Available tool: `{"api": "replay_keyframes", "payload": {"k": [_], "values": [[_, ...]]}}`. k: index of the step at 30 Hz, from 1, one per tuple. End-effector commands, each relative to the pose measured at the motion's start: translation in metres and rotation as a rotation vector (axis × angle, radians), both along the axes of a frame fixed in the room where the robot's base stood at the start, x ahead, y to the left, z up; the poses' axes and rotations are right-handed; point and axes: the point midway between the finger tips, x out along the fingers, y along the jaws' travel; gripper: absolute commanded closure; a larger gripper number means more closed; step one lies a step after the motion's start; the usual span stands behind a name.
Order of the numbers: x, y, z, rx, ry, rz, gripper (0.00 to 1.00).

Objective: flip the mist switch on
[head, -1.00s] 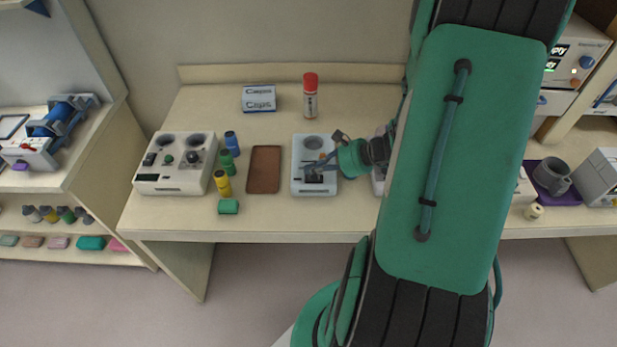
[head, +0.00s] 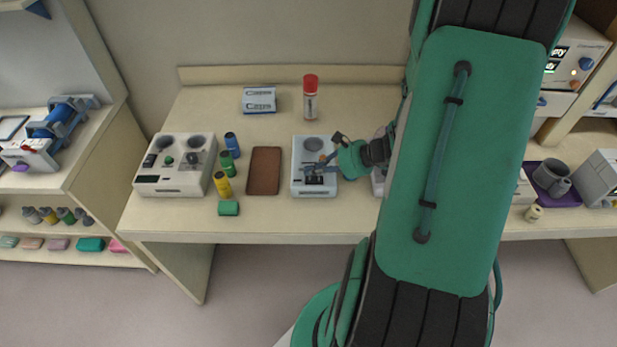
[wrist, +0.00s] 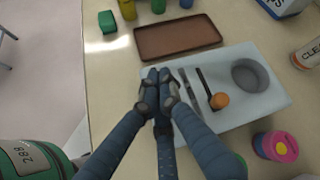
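A pale box-shaped unit (head: 299,186) stands on the bench, left of my arm. Its top has a round grey recess (wrist: 250,76), a black lever with an orange knob (wrist: 220,101), and narrow dark slots (wrist: 187,92). My gripper (wrist: 159,74) is over the unit's near-left part in the wrist view, with its fingers together and nothing visible between them. In the head view my gripper (head: 312,169) covers part of the unit's front controls. I cannot read any label marking the mist switch, nor tell its position or whether the fingertips touch it.
A brown tray (head: 263,171) lies left of the unit, with several small coloured bottles beyond it. A second white control box (head: 174,188) stands further left. A red-capped can (head: 310,100) and a Caps box (head: 259,101) stand behind. A pink-and-yellow round object (wrist: 275,146) is close on the right.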

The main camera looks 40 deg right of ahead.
Motion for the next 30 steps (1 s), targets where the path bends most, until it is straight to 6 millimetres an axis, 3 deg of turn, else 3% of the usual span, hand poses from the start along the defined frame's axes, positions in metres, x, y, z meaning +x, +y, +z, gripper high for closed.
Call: {"api": "replay_keyframes", "payload": {"k": [30], "values": [[0.0008,0.0009,-0.0081,0.0,0.0,0.0,1.0]]}}
